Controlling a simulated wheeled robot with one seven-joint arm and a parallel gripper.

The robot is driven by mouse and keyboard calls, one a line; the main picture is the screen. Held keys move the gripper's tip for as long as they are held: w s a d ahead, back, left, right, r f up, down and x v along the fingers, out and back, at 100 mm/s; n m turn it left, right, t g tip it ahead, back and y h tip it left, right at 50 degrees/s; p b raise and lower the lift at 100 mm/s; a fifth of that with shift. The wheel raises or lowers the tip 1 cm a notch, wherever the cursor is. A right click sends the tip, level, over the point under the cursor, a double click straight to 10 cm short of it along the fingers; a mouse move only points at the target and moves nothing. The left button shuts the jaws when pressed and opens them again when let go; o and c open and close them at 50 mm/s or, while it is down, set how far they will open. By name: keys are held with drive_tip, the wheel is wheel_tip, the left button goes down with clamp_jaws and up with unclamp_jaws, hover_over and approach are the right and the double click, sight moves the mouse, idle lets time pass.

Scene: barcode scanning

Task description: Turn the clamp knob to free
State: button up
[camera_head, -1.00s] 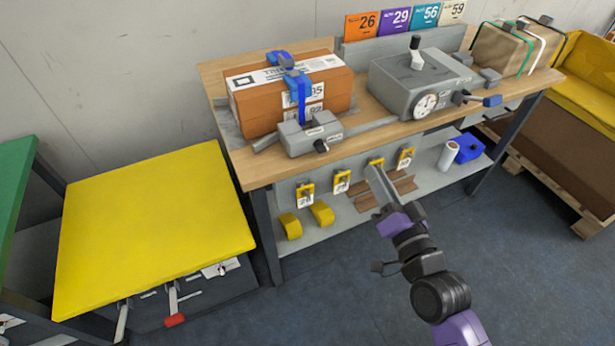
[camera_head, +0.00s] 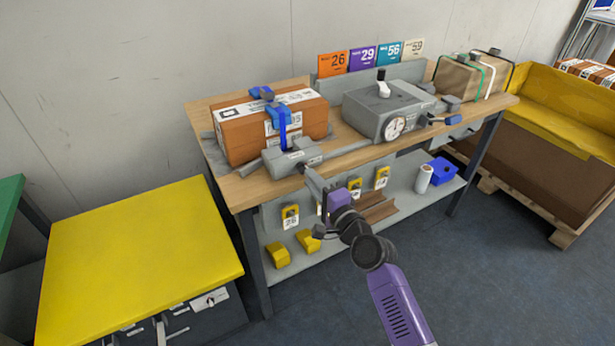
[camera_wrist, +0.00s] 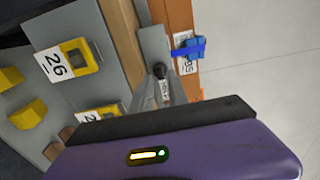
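The grey clamp block (camera_head: 286,160) sits at the front edge of the wooden bench, before an orange-brown box (camera_head: 240,133) with a blue strap clamp (camera_head: 283,118) over it. A dark round knob (camera_wrist: 159,70) shows on the clamp's grey part in the wrist view. In the head view that knob is hidden or hard to make out behind my fingertips. My gripper (camera_head: 312,177) reaches up from the lower right, its grey fingertips close to the clamp's front. Contact with the knob and the finger gap are unclear. The purple gripper body fills the lower wrist view.
A grey device with a dial (camera_head: 385,108) stands right of the clamp. Below the bench edge hang yellow numbered tags (camera_head: 290,217), over a shelf with yellow blocks (camera_head: 278,256) and a blue bin (camera_head: 441,171). A yellow-topped table (camera_head: 135,265) stands at left.

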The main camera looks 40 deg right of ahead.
sight(303, 169)
drive_tip(key=shift+x, duration=1.25)
clamp_jaws()
drive_tip(key=shift+f+n+b, duration=0.1)
drive_tip(key=shift+n+b, duration=0.2)
drive_tip(key=shift+b, duration=0.05)
drive_tip(key=shift+n+b, duration=5.3)
drive_tip(key=shift+n, duration=3.3)
